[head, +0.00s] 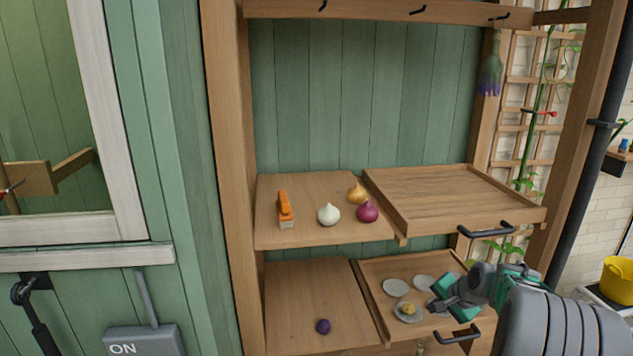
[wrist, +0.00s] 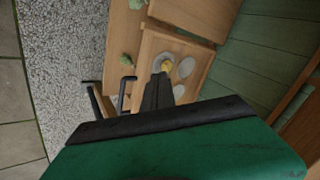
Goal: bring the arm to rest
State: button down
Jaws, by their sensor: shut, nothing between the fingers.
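My gripper (head: 440,298) is at the lower right of the head view, in front of the lower right tray (head: 375,272). Its dark fingers (wrist: 158,92) also show in the wrist view, closed together with nothing held. A small yellow thing (head: 409,309) lies on a pale saucer (head: 400,318) beside the fingertips. It shows beyond the fingertips in the wrist view (wrist: 167,66). I cannot tell from these views how far apart they are. My arm reaches in from the right and hides part of the tray.
Two more pale saucers (head: 396,287) (head: 423,282) lie on the tray. The upper shelf (head: 300,238) bears an orange-handled brush (head: 285,209) and several bulbs. The upper right tray (head: 450,200) is empty. Black handles (head: 486,231) stick out in front.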

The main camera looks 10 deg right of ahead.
jog(key=s+a+r+n+g+p, duration=0.25)
jog(key=s+a+r+n, duration=0.3)
jog(key=a+r, duration=0.55)
jog(key=s+a+r+n+p, duration=0.1)
jog(key=s+a+n+p, duration=0.1)
jog(key=s+a, duration=0.4)
jog(key=s+a+r+n+g+h+p, duration=0.1)
jog(key=s+a+n, duration=0.3)
jog(key=s, duration=1)
jog(key=a+p, duration=0.1)
jog(key=a, duration=0.2)
jog(key=shift+s+r, duration=0.15)
jog(key=shift+r, duration=0.1)
jog(key=shift+g, duration=0.25)
